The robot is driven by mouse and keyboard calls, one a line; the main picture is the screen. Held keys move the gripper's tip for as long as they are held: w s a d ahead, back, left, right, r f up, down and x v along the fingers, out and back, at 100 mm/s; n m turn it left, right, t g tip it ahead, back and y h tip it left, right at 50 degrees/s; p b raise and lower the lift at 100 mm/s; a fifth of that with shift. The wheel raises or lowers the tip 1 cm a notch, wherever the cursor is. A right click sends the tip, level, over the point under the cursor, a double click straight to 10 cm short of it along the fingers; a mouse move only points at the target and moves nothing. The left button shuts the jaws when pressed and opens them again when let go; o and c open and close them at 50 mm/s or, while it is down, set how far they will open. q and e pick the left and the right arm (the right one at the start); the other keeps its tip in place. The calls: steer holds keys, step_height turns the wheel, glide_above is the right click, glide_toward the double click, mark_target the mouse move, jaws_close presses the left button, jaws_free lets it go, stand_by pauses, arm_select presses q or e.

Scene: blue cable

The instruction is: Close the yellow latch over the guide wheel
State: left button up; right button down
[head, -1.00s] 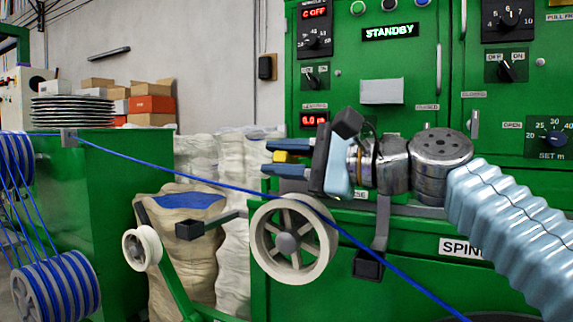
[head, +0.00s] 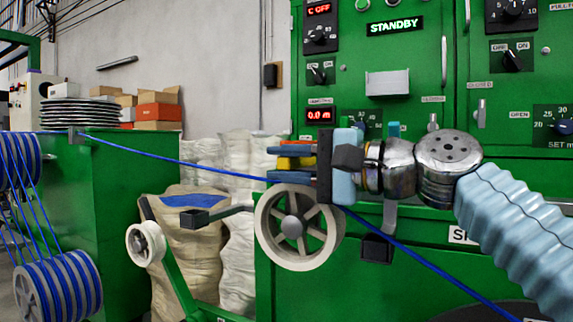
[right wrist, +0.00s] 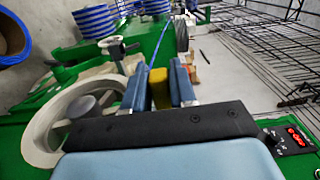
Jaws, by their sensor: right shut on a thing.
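The yellow latch (head: 290,163) sits between the blue fingers of my right gripper (head: 284,162), just above the guide wheel. In the right wrist view the yellow latch (right wrist: 160,90) shows upright between the two fingers, and the gripper is shut on it. The pale guide wheel (head: 292,228) with spokes is below the gripper; its rim also shows at the left of the right wrist view (right wrist: 38,135). The blue cable (head: 185,165) runs in from the left, over the wheel's top, then down to the right. The gripper hides the latch's mounting. My left gripper is not in view.
The green machine cabinet (head: 425,100) with knobs and displays stands close behind my right gripper. A small pale wheel (head: 145,244) on a green arm and a dark-ended lever (head: 205,220) are left of the guide wheel. Cable spools (head: 62,290) stand far left.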

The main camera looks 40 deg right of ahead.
steer(key=shift+f, duration=0.15)
steer(key=c, duration=1)
jaws_free()
steer(key=v, duration=1.4)
steer(key=shift+p, duration=0.3)
steer(key=shift+w, duration=0.15)
